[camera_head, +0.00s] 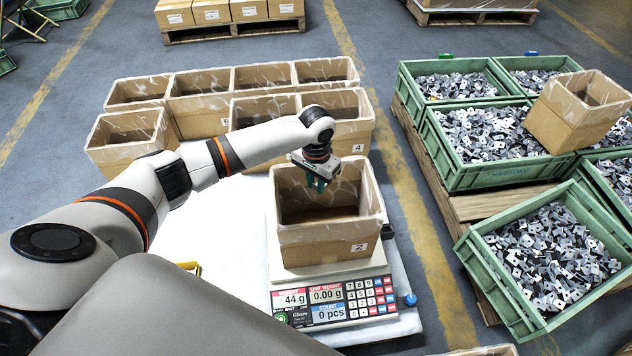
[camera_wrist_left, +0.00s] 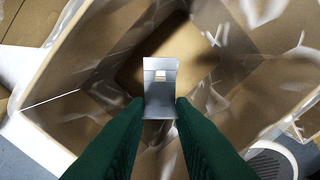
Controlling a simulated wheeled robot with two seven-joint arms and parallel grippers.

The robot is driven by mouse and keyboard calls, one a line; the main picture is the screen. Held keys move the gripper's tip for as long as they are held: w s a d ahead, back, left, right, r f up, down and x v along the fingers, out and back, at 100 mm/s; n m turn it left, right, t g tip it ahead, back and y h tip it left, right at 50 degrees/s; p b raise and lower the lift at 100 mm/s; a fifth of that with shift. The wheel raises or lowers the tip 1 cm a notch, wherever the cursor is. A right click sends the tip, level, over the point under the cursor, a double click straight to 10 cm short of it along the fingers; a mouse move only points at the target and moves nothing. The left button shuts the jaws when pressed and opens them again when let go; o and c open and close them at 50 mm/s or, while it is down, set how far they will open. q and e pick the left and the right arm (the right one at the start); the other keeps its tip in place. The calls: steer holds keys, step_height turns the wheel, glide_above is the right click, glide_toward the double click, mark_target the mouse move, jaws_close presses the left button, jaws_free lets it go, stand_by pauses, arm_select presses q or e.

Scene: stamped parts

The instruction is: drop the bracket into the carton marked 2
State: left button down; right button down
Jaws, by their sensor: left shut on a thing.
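The carton marked 2 (camera_head: 325,247) stands open on a counting scale on the white table. My left gripper (camera_head: 318,184) is over the carton's opening, pointing down. In the left wrist view its green fingers (camera_wrist_left: 160,104) are shut on a grey metal bracket (camera_wrist_left: 160,78), with the inside of the open carton (camera_wrist_left: 60,118) behind it. The bracket is hard to make out in the head view. The carton's floor looks empty where it shows; part of it is hidden. My right gripper is not in view.
The scale (camera_head: 334,300) reads 44 g and 0 pcs. Several open cartons (camera_head: 205,108) stand behind the table, one marked 4. Green crates (camera_head: 488,150) full of metal parts sit on a pallet at right, with a tilted carton (camera_head: 570,125) on top.

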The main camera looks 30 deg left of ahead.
mark_target(316, 185)
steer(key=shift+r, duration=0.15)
arm_select(q)
steer(key=c, duration=1.2)
jaws_free()
steer(key=shift+o, duration=0.2)
steer(key=shift+r, duration=0.25)
step_height(316, 185, up, 6)
steer(key=shift+r+p, duration=0.2)
steer(key=shift+p, duration=1)
step_height(316, 185, up, 5)
steer(key=shift+r+p, duration=0.1)
steer(key=shift+p, duration=0.5)
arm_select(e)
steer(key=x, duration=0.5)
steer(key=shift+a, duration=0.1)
